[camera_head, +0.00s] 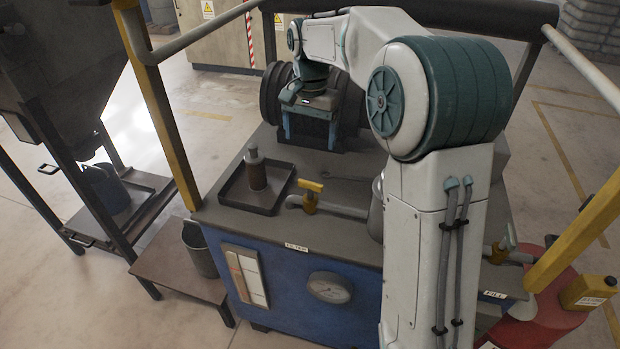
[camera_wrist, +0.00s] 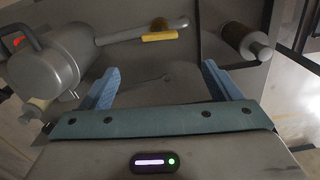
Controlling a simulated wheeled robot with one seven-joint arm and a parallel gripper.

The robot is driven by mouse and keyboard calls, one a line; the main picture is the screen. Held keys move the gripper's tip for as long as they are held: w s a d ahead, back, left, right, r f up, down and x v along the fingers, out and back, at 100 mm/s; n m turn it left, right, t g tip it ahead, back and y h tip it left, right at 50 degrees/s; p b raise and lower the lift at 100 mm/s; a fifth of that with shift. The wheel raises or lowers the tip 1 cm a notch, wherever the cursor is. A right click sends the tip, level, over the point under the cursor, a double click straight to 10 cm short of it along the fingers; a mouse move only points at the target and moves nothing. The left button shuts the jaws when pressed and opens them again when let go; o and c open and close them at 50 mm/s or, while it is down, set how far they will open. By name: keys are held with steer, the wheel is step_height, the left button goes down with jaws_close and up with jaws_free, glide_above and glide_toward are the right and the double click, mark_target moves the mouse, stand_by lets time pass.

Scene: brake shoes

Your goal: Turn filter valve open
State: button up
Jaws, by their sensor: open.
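The filter valve has a yellow handle (camera_head: 310,191) on a grey pipe (camera_head: 345,210) that runs along the top of the blue machine, behind the FILTER label (camera_head: 297,247). In the wrist view the yellow handle (camera_wrist: 159,36) lies beyond the fingers, near the top middle. My gripper (camera_head: 308,133) is above the back of the machine top, behind the valve and apart from it. In the wrist view my gripper (camera_wrist: 160,85) has its two blue fingers spread wide with nothing between them.
A dark tray (camera_head: 232,196) with a brown-and-grey cylinder (camera_head: 256,170) stands left of the valve. A grey canister (camera_wrist: 50,60) adjoins the pipe. Yellow posts (camera_head: 160,110) and a rail frame the machine.

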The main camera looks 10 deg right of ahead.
mark_target(310, 182)
step_height(310, 182, down, 14)
steer(key=shift+r+p, duration=0.1)
steer(key=shift+p, duration=0.5)
steer(key=c, duration=1)
